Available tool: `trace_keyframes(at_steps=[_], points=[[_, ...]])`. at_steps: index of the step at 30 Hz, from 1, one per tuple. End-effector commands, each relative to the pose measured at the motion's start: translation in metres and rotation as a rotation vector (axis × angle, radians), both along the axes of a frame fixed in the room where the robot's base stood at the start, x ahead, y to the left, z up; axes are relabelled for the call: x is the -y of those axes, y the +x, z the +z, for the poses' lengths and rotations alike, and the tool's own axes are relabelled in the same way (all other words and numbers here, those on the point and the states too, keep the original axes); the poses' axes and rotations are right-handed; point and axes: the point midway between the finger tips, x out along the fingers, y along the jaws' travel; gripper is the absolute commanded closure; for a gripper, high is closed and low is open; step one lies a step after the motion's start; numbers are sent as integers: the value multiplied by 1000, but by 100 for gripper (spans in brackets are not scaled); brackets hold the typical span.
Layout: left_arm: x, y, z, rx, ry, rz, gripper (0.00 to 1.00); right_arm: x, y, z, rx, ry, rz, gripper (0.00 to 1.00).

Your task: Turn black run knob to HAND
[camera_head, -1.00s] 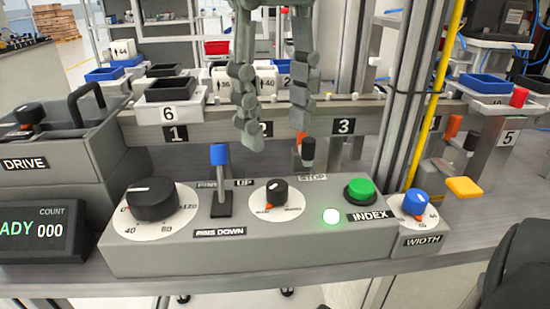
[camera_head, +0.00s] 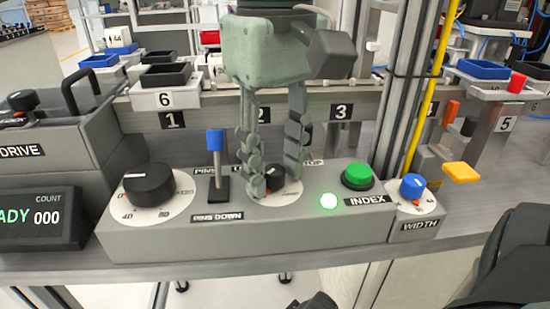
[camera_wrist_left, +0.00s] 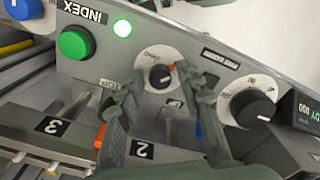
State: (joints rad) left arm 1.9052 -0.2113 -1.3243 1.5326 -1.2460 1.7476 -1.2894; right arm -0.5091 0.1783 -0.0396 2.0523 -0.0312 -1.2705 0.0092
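The small black knob (camera_head: 275,174) with a red pointer sits on a white dial (camera_head: 284,196) in the middle of the grey control box; I take it to be the run knob. My left gripper (camera_head: 274,184) comes down over it from above, its fingers apart on either side. In the left wrist view the knob (camera_wrist_left: 160,76) shows between the two open fingertips (camera_wrist_left: 158,82), with a gap visible around it. The dial's lettering is too small to read.
A blue-topped lever (camera_head: 216,160) stands close left of the gripper. A big black numbered knob (camera_head: 149,185) is farther left. The green button (camera_head: 357,174), lit lamp (camera_head: 328,201) and blue WIDTH knob (camera_head: 413,187) are on the right. Small bins stand behind.

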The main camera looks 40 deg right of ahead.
Motion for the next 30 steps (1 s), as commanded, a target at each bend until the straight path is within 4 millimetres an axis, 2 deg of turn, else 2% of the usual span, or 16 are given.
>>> trace_keyframes(at_steps=[1, 6, 8, 20, 27, 30], points=[[0, 0, 0, 0, 0, 0, 74, 1, 1, 0, 1, -2, 1, 60], [0, 0, 0, 0, 0, 0, 95, 3, 2, 1, 3, -6, 2, 60], [0, 0, 0, 0, 0, 0, 100, 3, 2, 1, 3, -6, 2, 60], [0, 0, 0, 0, -1, 59, 100, 2, 0, 0, -2, -5, -1, 60], [0, 0, -1, 1, -1, 219, 100, -2, -4, 11, -1, -3, -4, 60], [1, 1, -1, 1, -2, 309, 100, 0, -5, 23, 7, -11, -3, 60]])
